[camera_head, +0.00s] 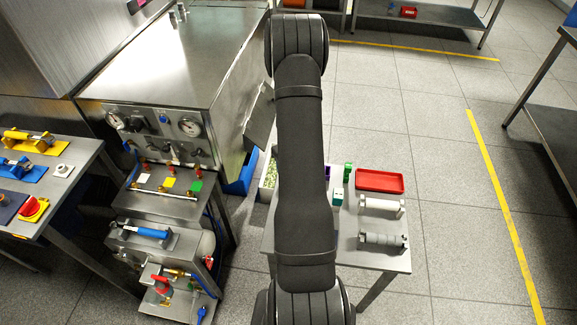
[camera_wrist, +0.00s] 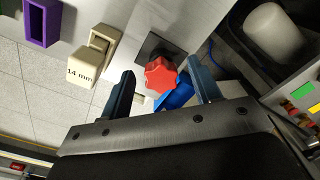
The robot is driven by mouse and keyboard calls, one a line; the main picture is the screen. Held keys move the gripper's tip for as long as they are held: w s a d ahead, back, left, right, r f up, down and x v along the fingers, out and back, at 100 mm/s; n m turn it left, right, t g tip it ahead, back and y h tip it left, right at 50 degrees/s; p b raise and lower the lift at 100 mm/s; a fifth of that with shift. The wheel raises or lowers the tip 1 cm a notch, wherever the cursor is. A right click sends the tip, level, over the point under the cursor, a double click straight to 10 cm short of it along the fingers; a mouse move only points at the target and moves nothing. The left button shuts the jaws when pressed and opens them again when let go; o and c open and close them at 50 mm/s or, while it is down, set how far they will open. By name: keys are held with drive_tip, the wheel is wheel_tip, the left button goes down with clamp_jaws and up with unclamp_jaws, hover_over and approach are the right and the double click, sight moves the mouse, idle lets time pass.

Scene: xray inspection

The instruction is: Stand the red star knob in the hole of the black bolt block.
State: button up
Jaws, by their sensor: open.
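In the wrist view the red star knob (camera_wrist: 161,74) shows its lobed head between the two fingers of my gripper (camera_wrist: 163,86). The fingers are open, with a visible gap on each side of the knob. A dark square (camera_wrist: 152,43), which looks like the black bolt block, lies on the steel surface right beside the knob head, partly covered by it. Its hole is not visible, and I cannot tell whether the knob stands in it or only overlaps it. In the head view my arm hides the gripper, the knob and the block.
A tan block marked 14 mm (camera_wrist: 91,55) and a purple frame (camera_wrist: 42,21) are left of the knob. A white cylinder (camera_wrist: 268,28) is at right. In the head view the steel table carries a red tray (camera_head: 380,181) and a grey roller (camera_head: 382,241).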

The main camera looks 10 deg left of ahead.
wheel_tip(320, 180, up, 16)
drive_tip(key=shift+r, duration=0.15)
idle(0.5)
wheel_tip(320, 180, down, 17)
drive_tip(key=shift+f, duration=0.2)
idle(0.4)
